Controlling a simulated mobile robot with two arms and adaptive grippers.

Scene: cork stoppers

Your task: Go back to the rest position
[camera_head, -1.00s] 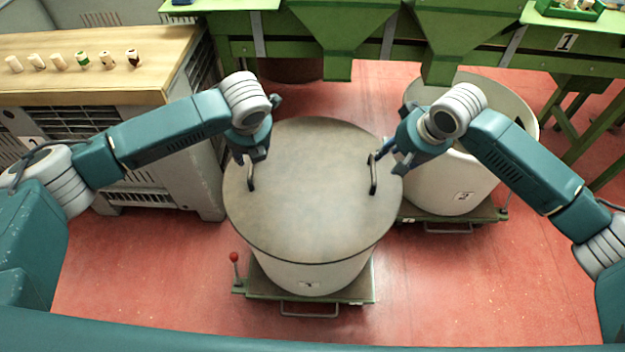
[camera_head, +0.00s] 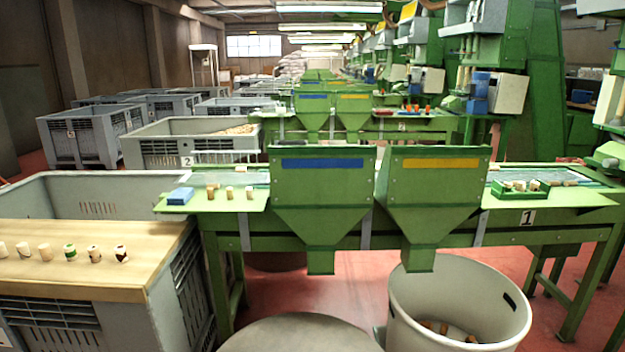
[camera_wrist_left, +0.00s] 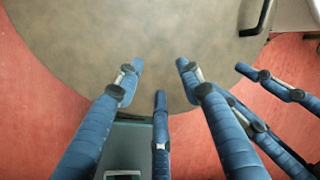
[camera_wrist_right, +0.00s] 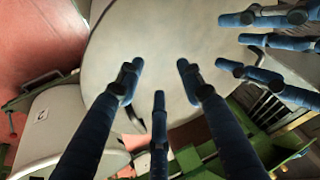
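The grey-brown round lid (camera_head: 300,335) shows only its far edge at the bottom of the head view. In the left wrist view the lid (camera_wrist_left: 150,30) lies below my left gripper (camera_wrist_left: 160,76), with a dark handle (camera_wrist_left: 262,20) at the upper right. The fingers are spread, with nothing between them. My right gripper (camera_wrist_right: 159,76) also has spread, empty fingers above a pale round surface (camera_wrist_right: 165,35). The two grippers are near each other; each shows at the right side of the other's wrist view. Neither arm shows in the head view.
An open white bin (camera_head: 400,318) holding a few stoppers stands right of the lid. A wooden-topped crate (camera_head: 150,265) with several stoppers is at the left. A green machine table (camera_head: 350,228) with two hoppers crosses ahead. Red floor (camera_head: 275,300) shows between them.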

